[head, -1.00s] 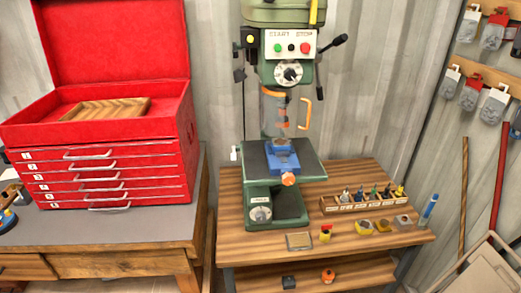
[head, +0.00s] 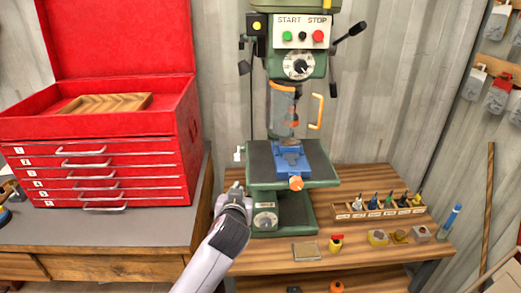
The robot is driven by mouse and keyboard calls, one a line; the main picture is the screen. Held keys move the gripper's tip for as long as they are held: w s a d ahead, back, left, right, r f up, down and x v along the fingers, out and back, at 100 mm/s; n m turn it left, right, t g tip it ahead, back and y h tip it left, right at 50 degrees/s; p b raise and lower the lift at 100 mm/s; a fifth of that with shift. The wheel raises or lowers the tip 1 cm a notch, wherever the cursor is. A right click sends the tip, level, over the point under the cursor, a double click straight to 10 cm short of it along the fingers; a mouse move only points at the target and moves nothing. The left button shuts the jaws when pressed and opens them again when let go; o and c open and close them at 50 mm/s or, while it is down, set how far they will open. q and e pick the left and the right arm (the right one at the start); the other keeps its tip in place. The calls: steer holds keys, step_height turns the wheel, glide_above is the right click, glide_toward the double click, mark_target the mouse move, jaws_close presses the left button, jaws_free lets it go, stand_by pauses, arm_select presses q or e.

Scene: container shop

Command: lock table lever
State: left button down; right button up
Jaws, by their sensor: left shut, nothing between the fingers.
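The green drill press (head: 299,70) stands on the wooden bench, with its dark square table (head: 262,160) at mid height. A small white lever (head: 239,154) sticks up at the left edge of that table; I take it to be the table lever. My left gripper (head: 234,188) is shut and empty, a little below the lever and left of the press base, apart from the lever in the picture. The fingertips are small and point up. My right gripper is not in view.
A blue vise (head: 290,158) with an orange knob sits on the press table. A red tool chest (head: 100,165) stands at the left. The wooden bench (head: 370,180) holds a bit rack (head: 378,207), small yellow blocks and a blue marker (head: 449,220).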

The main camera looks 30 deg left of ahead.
arm_select(q)
steer(key=w+a+r+n+t+y, duration=0.1)
steer(key=w+r, duration=0.3)
steer(key=r, duration=0.5)
steer(key=shift+w+a+r+n+t+y, duration=0.35)
steer(key=shift+a+t+y, duration=0.2)
steer(key=shift+a, duration=0.3)
steer(key=p, duration=0.5)
glide_above(239, 158)
steer(key=w, duration=0.1)
steer(key=shift+w+a+f, duration=0.15)
steer(key=shift+a+f, duration=0.05)
steer(key=shift+a, duration=0.2)
steer(key=shift+s+d+f+p, duration=0.1)
steer(key=shift+s+f+p, duration=0.1)
steer(key=shift+f, duration=0.4)
steer(key=shift+s+d+f+p, duration=0.1)
steer(key=shift+f+p, duration=0.1)
steer(key=shift+f, duration=0.4)
steer(key=shift+s+d+f, duration=0.15)
steer(key=shift+s+f, duration=0.2)
steer(key=shift+f, duration=0.5)
